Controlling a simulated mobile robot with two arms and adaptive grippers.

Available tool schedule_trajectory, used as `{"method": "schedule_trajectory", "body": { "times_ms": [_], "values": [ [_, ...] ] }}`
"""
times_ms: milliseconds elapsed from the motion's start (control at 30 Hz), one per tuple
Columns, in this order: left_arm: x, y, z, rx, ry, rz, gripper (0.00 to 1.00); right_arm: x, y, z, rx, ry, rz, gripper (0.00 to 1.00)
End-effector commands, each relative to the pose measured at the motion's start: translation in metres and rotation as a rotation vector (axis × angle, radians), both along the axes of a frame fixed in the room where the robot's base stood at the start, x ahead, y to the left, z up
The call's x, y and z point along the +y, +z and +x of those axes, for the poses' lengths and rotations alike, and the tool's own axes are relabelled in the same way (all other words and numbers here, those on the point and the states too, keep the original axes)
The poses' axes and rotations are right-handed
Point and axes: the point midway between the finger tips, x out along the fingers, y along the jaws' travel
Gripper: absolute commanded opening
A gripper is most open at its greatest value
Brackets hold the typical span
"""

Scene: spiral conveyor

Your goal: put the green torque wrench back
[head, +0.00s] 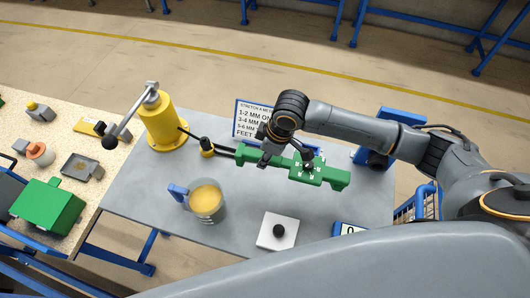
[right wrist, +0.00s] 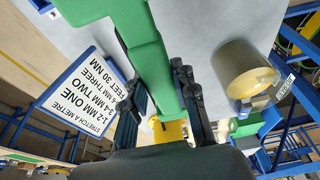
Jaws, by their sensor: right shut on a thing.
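The green torque wrench (head: 325,176) is a long green bar with a thicker block near its middle, seen over the grey table. My right gripper (head: 272,150) is shut on its left part, from above. In the right wrist view the green bar (right wrist: 150,55) runs between the black fingers (right wrist: 160,90). Whether the wrench touches the table cannot be told. My left gripper is in neither view.
On the grey table (head: 150,196) stand a yellow cylinder with a lever (head: 163,125), a cup of yellow stuff (head: 205,202) and a white plate with a black knob (head: 270,240). A sign (head: 247,120) is behind the wrench. A bench (head: 15,130) with several parts is at left.

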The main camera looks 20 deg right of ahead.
Motion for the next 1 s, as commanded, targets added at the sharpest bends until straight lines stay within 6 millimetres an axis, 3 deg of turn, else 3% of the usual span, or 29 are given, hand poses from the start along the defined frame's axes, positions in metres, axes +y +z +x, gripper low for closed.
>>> {"method": "schedule_trajectory", "body": {
  "times_ms": [267,333,700,1000],
  "values": [
    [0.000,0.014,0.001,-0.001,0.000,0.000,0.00,0.001,0.005,0.000,-0.001,-0.001,0.000,0.00],
    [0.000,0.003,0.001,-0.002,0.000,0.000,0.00,0.001,-0.010,0.000,-0.001,-0.001,0.000,0.00],
    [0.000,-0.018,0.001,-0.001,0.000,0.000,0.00,0.000,-0.054,0.000,0.000,-0.002,-0.001,0.00],
    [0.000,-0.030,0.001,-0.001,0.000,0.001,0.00,0.000,-0.079,0.000,-0.002,-0.002,-0.001,0.00]
  ]
}}
